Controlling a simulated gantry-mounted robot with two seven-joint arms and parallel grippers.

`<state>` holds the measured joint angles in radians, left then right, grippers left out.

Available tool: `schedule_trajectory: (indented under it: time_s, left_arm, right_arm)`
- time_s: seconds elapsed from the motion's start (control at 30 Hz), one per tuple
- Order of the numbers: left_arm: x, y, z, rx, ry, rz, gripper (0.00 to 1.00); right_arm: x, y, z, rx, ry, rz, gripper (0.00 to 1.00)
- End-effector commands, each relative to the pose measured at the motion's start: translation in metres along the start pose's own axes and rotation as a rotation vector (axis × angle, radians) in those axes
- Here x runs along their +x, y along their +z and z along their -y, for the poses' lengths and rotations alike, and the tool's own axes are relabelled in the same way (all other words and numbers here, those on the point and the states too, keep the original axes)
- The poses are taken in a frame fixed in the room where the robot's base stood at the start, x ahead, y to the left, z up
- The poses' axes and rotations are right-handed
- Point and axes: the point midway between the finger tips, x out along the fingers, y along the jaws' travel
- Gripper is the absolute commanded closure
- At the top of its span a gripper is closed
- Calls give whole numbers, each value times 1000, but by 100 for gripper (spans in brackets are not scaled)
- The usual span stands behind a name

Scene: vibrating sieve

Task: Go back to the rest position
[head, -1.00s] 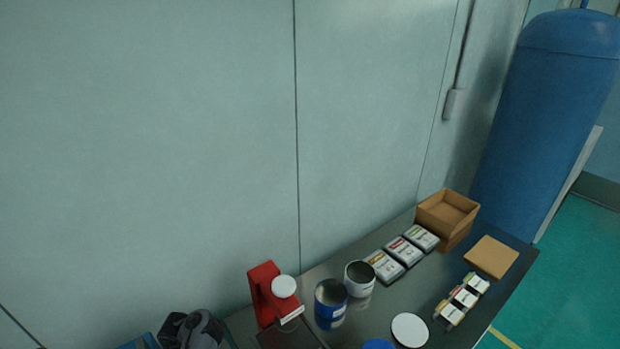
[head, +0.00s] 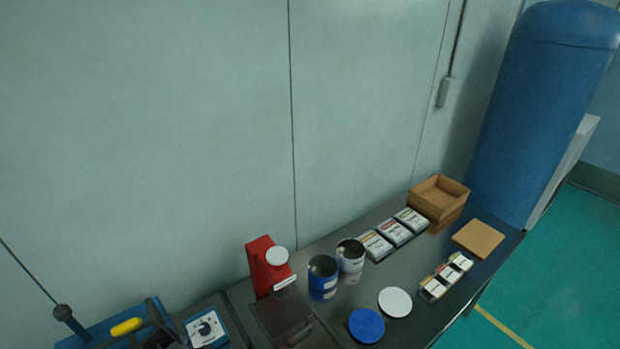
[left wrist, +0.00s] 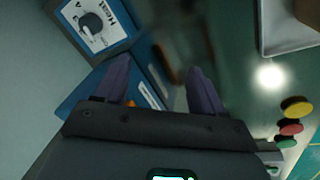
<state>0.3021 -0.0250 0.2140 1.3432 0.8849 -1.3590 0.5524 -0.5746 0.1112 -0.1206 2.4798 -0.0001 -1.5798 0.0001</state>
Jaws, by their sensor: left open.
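My left gripper (left wrist: 158,70) shows in the left wrist view with its two dark fingers apart and nothing visible between them. A blue device with a dial panel (left wrist: 95,22) is beyond the fingers at the upper left. In the head view the dial panel (head: 206,328) sits at the bottom left, beside a blue machine with a yellow-gripped handle (head: 127,327). A dark shape at the bottom edge there may be part of my left arm. My right gripper is in neither view.
The metal table (head: 350,300) holds a red device (head: 262,265), a blue can (head: 322,280), a white can (head: 350,255), a blue disc (head: 366,325), a white disc (head: 395,302), several small boxes and a cardboard box (head: 438,198). A wall stands behind; a blue tank (head: 550,110) is at right.

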Motion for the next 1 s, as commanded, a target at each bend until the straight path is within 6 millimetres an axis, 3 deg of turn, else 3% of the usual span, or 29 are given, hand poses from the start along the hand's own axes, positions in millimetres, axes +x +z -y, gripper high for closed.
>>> schedule_trajectory:
  time_s: [0.17, 0.4, 0.6, 0.8, 1.0]
  left_arm:
    - [-40, 12, 39, 442, 65, -28, 31]
    - [-117, 68, 113, 1115, 129, -32, 31]
    - [-182, 110, 172, 1547, 176, -18, 31]
    - [-218, 130, 203, 1756, 209, -10, 31]
    - [-219, 130, 204, 1761, 210, -10, 31]
  right_arm:
    - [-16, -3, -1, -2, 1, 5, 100]
    - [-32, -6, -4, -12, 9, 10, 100]
    - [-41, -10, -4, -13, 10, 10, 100]
    - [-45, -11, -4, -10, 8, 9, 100]
    - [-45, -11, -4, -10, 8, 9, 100]
